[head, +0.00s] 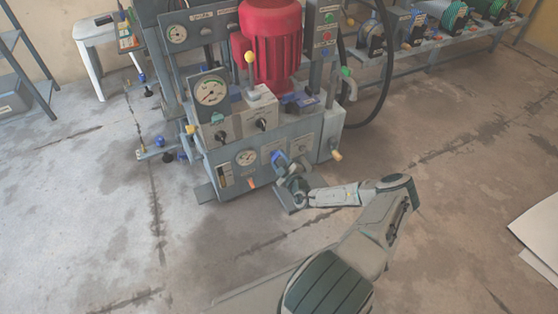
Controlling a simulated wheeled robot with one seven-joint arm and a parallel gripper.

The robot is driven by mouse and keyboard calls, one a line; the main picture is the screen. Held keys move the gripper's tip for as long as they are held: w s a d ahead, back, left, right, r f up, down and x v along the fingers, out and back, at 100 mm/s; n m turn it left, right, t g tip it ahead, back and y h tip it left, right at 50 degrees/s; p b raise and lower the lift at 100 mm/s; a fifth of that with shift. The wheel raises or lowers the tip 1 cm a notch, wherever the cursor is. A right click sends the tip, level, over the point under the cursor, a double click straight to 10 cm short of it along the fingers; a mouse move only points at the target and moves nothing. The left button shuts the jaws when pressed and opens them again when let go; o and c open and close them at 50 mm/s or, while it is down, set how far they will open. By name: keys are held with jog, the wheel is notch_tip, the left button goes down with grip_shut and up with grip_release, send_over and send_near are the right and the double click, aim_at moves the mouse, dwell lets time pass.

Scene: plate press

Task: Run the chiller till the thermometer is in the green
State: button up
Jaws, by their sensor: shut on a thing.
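The grey hydraulic unit (305,135) with its red motor (272,45) stands left of centre. My gripper (284,166) reaches the lower right of its front panel and is shut on a blue handle (278,157) there. The gripper's body hides part of the handle and the panel behind it. A small round dial (246,157) sits on the front panel left of my gripper. Coloured strip indicators (225,178) are below and left of it. The dial readings are too small to tell, and I cannot tell which one is the thermometer.
A large gauge (211,91) with a green arc and a yellow-knobbed lever (250,58) stand above the panel. A white stool (95,62) is at the left, a bench with several pumps (415,50) at the back right. The floor in front is clear.

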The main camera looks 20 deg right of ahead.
jog(key=shift+a, duration=0.2)
dwell(0.4)
jog(key=o, duration=0.9)
jog(key=shift+o, duration=0.4)
jog(key=shift+d, duration=0.1)
jog(key=shift+s, duration=0.15)
